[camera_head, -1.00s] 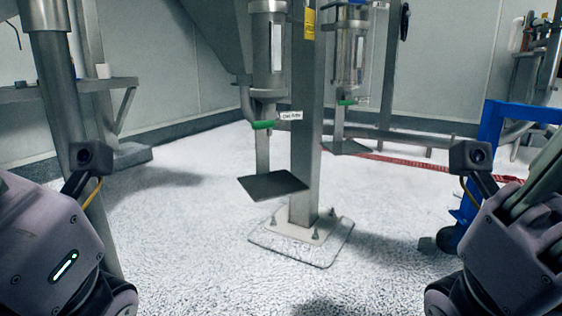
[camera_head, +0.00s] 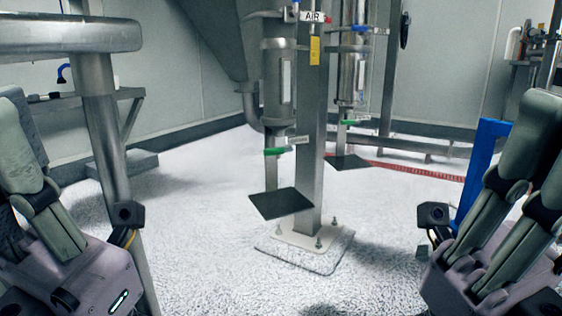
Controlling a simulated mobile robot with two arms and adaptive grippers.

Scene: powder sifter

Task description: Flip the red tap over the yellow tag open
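The yellow tag (camera_head: 314,50) is on the steel post, upper middle of the head view. Above it is a white AIR label (camera_head: 313,16) with a small red part (camera_head: 328,19) at its right edge. This may be the red tap, but it is too small to tell its position. My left gripper (camera_head: 25,150) is at the left edge and my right gripper (camera_head: 520,150) at the right edge, both with fingers pointing up. Both are far from the post and nothing shows in them. How far their fingers are apart is unclear.
Steel cylinders with green-handled valves (camera_head: 275,151) flank the post. A dark plate (camera_head: 281,203) juts out low in front. A round steel rim (camera_head: 70,34) on a leg stands at left, a blue frame (camera_head: 481,170) at right. The floor between is clear.

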